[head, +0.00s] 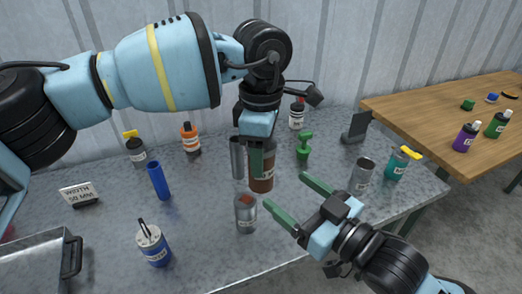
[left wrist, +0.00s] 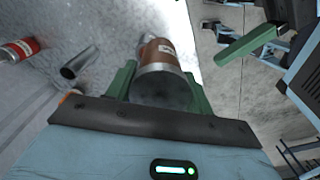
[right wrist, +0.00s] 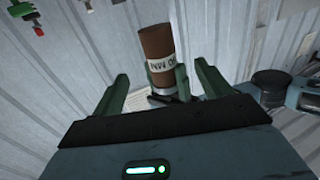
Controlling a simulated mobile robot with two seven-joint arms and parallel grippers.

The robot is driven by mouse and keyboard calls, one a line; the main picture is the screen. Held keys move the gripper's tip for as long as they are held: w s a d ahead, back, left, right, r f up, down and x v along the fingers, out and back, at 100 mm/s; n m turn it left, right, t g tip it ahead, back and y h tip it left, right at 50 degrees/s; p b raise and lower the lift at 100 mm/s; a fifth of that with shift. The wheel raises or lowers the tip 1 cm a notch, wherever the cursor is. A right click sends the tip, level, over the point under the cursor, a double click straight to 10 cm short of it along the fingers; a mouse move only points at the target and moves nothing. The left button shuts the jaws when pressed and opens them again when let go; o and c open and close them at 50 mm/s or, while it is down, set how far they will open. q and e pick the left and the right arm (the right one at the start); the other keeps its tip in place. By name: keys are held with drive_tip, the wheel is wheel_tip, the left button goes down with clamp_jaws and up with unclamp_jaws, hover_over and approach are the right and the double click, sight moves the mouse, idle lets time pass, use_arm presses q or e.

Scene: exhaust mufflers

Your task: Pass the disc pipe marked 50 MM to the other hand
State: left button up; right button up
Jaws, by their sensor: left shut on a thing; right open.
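The disc pipe (head: 262,180) is a brown cylinder with a metal end and a white label. In the right wrist view the pipe (right wrist: 156,42) shows a partly visible label ending in "0 MM". My left gripper (head: 259,152) is shut on it from above; in the left wrist view the pipe (left wrist: 162,82) lies between both fingers. My right gripper (head: 287,190) is open and empty, lower and to the right of the pipe in the head view. The right wrist view shows the pipe beyond the open fingers, apart from them.
A grey can (head: 246,215) stands just below the pipe in the head view, and a bare metal tube (head: 237,158) is to its left. The front middle of the metal table (head: 205,225) is clear.

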drive_tip(key=shift+s+d, duration=0.3)
drive_tip(key=shift+s, duration=0.1)
drive_tip(key=s+d+f+m+g+h, duration=0.1)
drive_tip(key=s+d+f+m+h, duration=0.15)
drive_tip(key=f, duration=0.75)
drive_tip(key=s+d+f+m+h, duration=0.1)
drive_tip(key=d+f+m+h, duration=0.2)
drive_tip(key=f, duration=0.8)
drive_tip(key=s+d+f+g+h, duration=0.2)
drive_tip(key=s+d+f, duration=0.1)
drive_tip(key=s+f, duration=0.6)
drive_tip(key=s+d+f+g+h, duration=0.2)
drive_tip(key=s+d+f, duration=0.1)
drive_tip(key=s+f, duration=0.6)
drive_tip(key=shift+d, duration=0.3)
drive_tip(key=shift+m, duration=0.25)
